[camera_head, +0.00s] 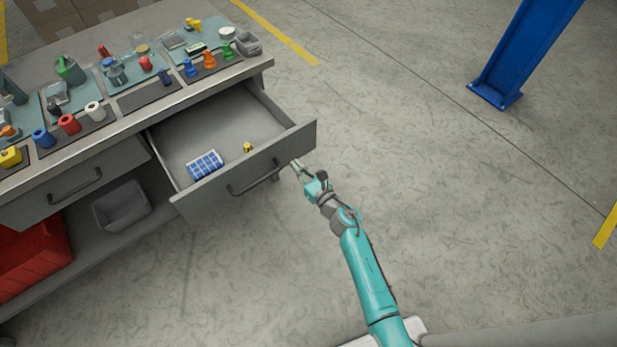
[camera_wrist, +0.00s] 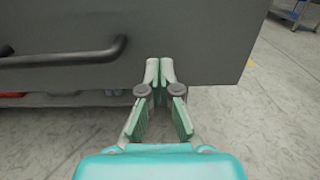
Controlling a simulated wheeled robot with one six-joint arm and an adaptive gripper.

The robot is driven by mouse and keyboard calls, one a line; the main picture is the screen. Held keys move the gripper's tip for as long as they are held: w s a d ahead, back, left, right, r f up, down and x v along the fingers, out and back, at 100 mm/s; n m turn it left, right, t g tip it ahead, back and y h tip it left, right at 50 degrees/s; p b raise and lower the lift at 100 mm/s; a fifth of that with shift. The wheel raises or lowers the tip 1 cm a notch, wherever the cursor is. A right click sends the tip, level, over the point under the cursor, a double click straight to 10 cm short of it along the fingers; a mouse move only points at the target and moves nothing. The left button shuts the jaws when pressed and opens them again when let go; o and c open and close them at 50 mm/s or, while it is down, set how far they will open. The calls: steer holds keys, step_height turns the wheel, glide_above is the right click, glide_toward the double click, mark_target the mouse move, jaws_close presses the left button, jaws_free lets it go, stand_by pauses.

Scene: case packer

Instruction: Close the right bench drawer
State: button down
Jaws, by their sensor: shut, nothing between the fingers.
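The right bench drawer (camera_head: 290,143) is pulled well out from the bench in the head view. My gripper (camera_head: 295,164) is shut and empty at the drawer front, right of the handle. In the wrist view the fingertips (camera_wrist: 160,66) overlap the grey front panel (camera_wrist: 205,40); I cannot tell if they touch it.
The left drawer (camera_head: 75,185) looks shut. The bench top (camera_head: 190,95) carries several coloured parts on mats. A grey bin (camera_head: 120,205) and red crate (camera_head: 35,250) sit below. A blue post (camera_head: 525,50) stands far right. The floor around my arm is clear.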

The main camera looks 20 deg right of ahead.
mark_target(287, 155)
steer(key=shift+x, duration=1.6)
